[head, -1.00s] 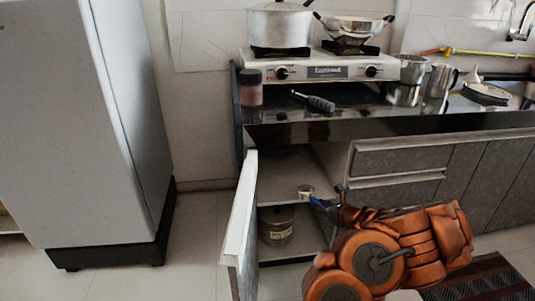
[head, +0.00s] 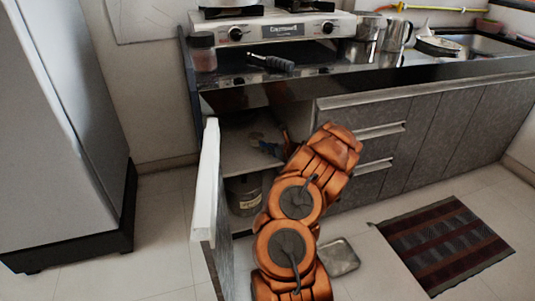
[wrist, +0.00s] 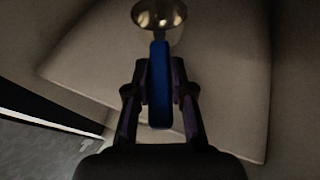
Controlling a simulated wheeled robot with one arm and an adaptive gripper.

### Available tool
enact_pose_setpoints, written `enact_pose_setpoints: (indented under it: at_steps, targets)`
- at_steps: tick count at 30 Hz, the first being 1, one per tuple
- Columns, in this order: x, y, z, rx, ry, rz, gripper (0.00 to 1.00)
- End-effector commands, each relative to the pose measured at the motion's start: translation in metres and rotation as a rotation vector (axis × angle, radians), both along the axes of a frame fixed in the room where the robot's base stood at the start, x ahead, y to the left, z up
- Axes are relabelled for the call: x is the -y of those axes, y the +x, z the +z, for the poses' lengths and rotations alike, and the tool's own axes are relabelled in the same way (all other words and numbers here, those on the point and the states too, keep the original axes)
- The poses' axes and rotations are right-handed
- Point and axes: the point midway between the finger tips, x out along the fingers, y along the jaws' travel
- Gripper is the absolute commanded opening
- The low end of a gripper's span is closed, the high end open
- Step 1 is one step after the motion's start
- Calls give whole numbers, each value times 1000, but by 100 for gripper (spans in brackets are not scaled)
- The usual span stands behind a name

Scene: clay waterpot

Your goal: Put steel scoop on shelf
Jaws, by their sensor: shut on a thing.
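The steel scoop shows in the wrist view as a round shiny bowl (wrist: 160,14) with a blue handle (wrist: 160,85). My gripper (wrist: 160,95) is shut on the blue handle, with the bowl pointing away from it. In the head view the scoop (head: 268,149) is small and dim, inside the open cabinet over the shelf (head: 240,160). The pale shelf board (wrist: 110,70) lies beneath the scoop in the wrist view. I cannot tell whether the scoop touches the board. My arm hides much of the cabinet's right side in the head view.
The open cabinet door (head: 206,180) stands at the left of the opening. A dark pot (head: 244,194) sits in the lower compartment. A mat (head: 445,240) lies at right.

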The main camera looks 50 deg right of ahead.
Motion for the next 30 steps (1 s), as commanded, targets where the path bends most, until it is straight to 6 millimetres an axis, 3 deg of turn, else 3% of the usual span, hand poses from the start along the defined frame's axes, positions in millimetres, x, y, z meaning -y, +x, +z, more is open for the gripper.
enact_pose_setpoints:
  at_steps: [9,20,30]
  targets:
    - [16,27,-3,0,-1,-3,0]
    - [16,27,-38,-1,0,-3,0]
    - [16,27,-39,0,-1,-2,0]
